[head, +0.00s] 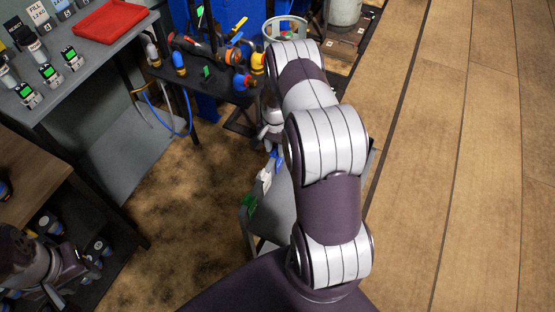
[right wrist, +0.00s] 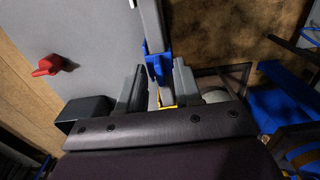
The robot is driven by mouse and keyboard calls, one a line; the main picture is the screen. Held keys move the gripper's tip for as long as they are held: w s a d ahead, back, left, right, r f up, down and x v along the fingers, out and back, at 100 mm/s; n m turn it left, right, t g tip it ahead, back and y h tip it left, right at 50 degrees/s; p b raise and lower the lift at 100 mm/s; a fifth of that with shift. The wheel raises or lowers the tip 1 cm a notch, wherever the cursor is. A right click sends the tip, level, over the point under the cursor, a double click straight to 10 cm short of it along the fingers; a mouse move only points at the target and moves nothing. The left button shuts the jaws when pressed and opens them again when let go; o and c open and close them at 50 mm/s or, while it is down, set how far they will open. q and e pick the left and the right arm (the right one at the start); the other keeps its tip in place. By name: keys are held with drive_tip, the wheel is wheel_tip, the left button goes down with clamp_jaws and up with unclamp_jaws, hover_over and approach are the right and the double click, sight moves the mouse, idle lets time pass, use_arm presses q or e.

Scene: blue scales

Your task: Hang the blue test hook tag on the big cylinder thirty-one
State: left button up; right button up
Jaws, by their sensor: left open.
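A blue hook tag (head: 277,160) shows at the edge of a grey stand beside my right arm. In the right wrist view a blue piece (right wrist: 156,66) lies between the fingers of my right gripper (right wrist: 158,82), against a grey bar. I cannot tell whether the fingers press on it. In the head view my right arm mostly hides that gripper. My left gripper (head: 82,266) is open at the lower left, far from the tag. A large pale cylinder (head: 344,12) stands at the top, cut by the frame edge. I cannot read a number thirty-one on it.
White (head: 264,177) and green tags (head: 250,204) sit along the same stand edge. A shelf with a red tray (head: 108,22) is at left. The wooden floor at right is clear.

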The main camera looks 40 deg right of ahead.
clamp_jaws()
drive_tip(key=shift+r, duration=0.15)
drive_tip(key=shift+r+p, duration=1.7)
drive_tip(key=shift+r, duration=0.2)
